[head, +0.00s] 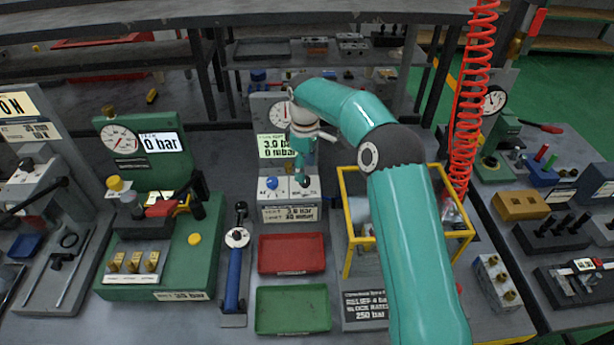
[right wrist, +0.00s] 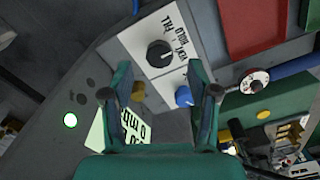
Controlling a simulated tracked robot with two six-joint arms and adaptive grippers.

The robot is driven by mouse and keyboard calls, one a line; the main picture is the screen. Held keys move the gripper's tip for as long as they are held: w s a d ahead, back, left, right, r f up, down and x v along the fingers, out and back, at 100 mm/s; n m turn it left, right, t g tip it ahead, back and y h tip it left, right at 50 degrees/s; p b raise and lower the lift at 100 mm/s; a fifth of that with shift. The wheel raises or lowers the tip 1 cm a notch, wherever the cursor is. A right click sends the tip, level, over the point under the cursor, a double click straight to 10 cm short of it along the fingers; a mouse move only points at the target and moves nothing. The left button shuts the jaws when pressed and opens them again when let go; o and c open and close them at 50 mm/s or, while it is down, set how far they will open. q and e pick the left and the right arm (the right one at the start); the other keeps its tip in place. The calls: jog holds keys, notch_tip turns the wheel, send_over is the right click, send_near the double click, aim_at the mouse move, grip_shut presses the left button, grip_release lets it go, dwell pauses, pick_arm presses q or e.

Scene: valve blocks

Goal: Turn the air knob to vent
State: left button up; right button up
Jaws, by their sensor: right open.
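The air knob (right wrist: 160,54) is black and round, on a white panel (right wrist: 135,42) lettered FILL, HOLD and VENT in the right wrist view. I cannot tell clearly which word its mark points at. My right gripper (right wrist: 160,73) is open and empty, its fingertips to either side of and just short of the knob, apart from it. In the head view my right gripper (head: 303,172) hangs over the right part of the panel and partly hides the knob. A blue knob (right wrist: 184,96) sits beside it, close to one finger. My left gripper is not in view.
A display (head: 277,146) reads 3.0 bar and 0 mbar behind the panel. A yellow frame (head: 345,225) stands right of the panel. Red (head: 291,254) and green (head: 292,309) trays lie in front.

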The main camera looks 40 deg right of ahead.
jog(key=shift+f, duration=1.95)
grip_shut()
jog(key=shift+d, duration=0.15)
